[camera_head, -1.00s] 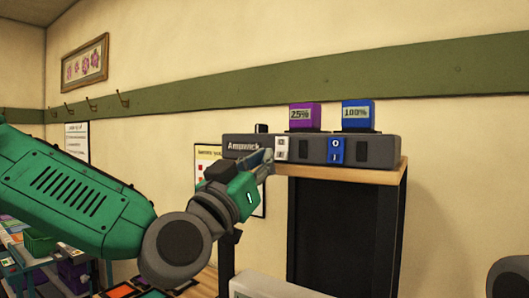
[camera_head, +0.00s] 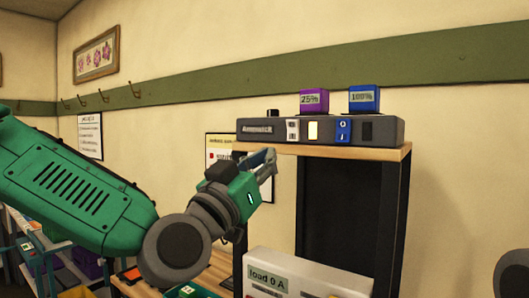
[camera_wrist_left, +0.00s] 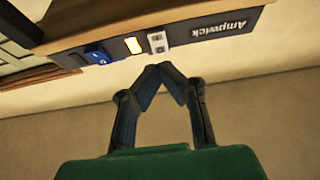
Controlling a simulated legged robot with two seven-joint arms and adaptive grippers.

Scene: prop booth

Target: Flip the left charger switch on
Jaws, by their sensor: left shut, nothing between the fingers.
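The grey Ampwick charger (camera_head: 260,130) sits on a wooden shelf top. Its left switch (camera_head: 293,130) is white, and the window beside it (camera_head: 313,130) glows pale yellow. The right switch (camera_head: 343,131) is blue, and the window beside it (camera_head: 367,131) is dark. My left gripper (camera_head: 270,156) is shut and empty, below and slightly left of the white switch, apart from it. In the left wrist view, the closed fingertips (camera_wrist_left: 160,68) are near the white switch (camera_wrist_left: 158,42), with the lit window (camera_wrist_left: 133,46) beside it. My right gripper is out of view.
A purple block reading 25% (camera_head: 314,100) and a blue block reading 100% (camera_head: 364,98) stand on the charger. The wooden shelf edge (camera_head: 390,152) runs beneath it. A pale box reading "load 0 A" (camera_head: 300,276) stands low in front.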

